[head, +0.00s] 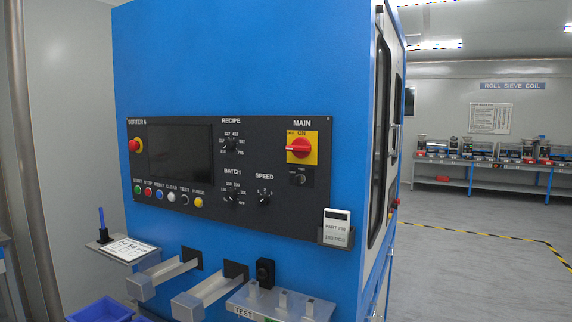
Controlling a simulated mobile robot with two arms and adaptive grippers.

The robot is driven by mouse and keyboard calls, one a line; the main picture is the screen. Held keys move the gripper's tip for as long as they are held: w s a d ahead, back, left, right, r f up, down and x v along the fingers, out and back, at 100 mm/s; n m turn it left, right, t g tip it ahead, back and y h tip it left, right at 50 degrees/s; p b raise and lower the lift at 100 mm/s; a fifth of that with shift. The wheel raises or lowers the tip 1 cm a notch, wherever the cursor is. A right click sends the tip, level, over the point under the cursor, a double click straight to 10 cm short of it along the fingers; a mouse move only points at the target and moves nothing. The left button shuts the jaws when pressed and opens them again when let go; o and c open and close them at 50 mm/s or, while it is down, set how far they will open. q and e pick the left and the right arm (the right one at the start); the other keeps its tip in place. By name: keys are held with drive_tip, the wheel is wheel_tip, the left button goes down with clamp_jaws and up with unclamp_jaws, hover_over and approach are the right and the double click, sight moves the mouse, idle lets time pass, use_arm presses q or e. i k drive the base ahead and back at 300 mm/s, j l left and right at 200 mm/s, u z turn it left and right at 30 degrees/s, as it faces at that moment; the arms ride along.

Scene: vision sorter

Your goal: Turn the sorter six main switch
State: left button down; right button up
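The sorter six main switch (299,148) is a red rotary handle on a yellow plate at the upper right of the black control panel (200,205). The word MAIN is above it. The plate carries ON at its top and what looks like OFF at its upper left. The red handle lies about level, its narrow end towards the left. The panel is on the front of the blue sorter cabinet (235,60) and reads SORTER 6 at its upper left. Neither of my grippers shows in the head view.
Two metal chutes (205,295) and a test stand (280,303) stick out below the panel. A small shelf (125,250) with a paper and a blue pen is at left. Blue bins (100,311) are below. A card holder (335,230) is at the right corner. Open floor lies right.

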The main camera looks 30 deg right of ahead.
sight(301, 148)
drive_tip(key=l+z, duration=0.1)
drive_tip(key=z, duration=0.6)
drive_tip(key=l+z, duration=0.15)
drive_tip(key=z, duration=0.2)
